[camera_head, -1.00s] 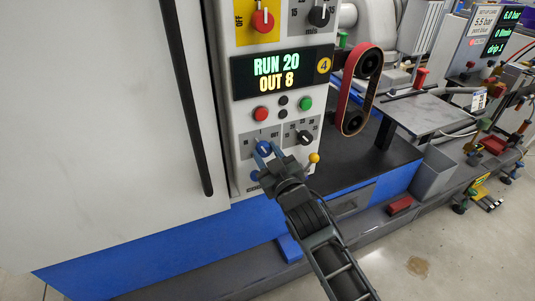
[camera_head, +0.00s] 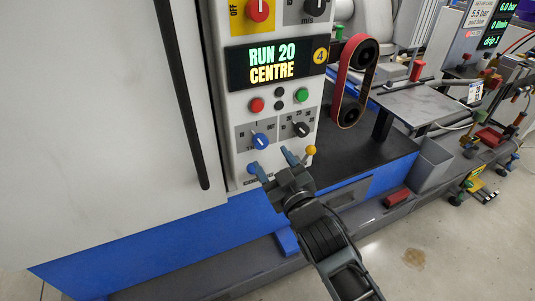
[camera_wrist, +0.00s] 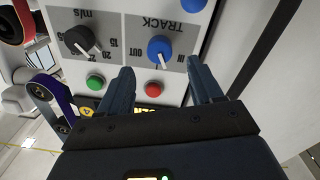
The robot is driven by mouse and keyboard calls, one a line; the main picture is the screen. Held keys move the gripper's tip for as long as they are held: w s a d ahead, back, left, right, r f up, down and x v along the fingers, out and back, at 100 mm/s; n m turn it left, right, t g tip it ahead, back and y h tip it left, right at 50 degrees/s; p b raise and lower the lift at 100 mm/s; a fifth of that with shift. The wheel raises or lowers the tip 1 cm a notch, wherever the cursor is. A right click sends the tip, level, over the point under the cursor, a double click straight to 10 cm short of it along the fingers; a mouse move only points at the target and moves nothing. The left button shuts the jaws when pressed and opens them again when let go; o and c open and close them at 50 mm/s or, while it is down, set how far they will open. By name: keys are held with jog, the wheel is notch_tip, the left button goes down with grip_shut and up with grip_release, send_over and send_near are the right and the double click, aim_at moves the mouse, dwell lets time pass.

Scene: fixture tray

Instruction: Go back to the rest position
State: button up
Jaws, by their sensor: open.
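My gripper (camera_head: 271,162) is open and empty in front of the lower part of the machine's control panel (camera_head: 240,100). Its fingers are apart, just below the blue TRACK knob (camera_head: 261,141) in the head view. The knob stands free of the fingers, and its white pointer shows. In the wrist view the two fingers of my gripper (camera_wrist: 160,78) are spread. The blue knob (camera_wrist: 160,48) shows beyond them, with its pointer between IN and OUT. The display (camera_head: 277,64) reads RUN 20 CENTRE.
A black speed knob (camera_head: 302,129) and a yellow-ball lever (camera_head: 311,150) are close right of the fingers. Red (camera_head: 257,105) and green (camera_head: 302,95) buttons sit above. A red belt on rollers (camera_head: 351,90) stands right of the panel. The floor (camera_head: 440,245) at lower right is mostly clear.

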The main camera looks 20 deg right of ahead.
jog(key=shift+s, duration=0.9)
jog(key=s+f+m+g, duration=0.2)
jog(key=s+f, duration=0.1)
jog(key=s, duration=2.9)
jog(key=s+r+m+g, duration=0.1)
jog(key=s+r, duration=0.5)
jog(key=s, duration=0.3)
jog(key=shift+s+d+r, duration=0.15)
jog(key=shift+s+r, duration=0.2)
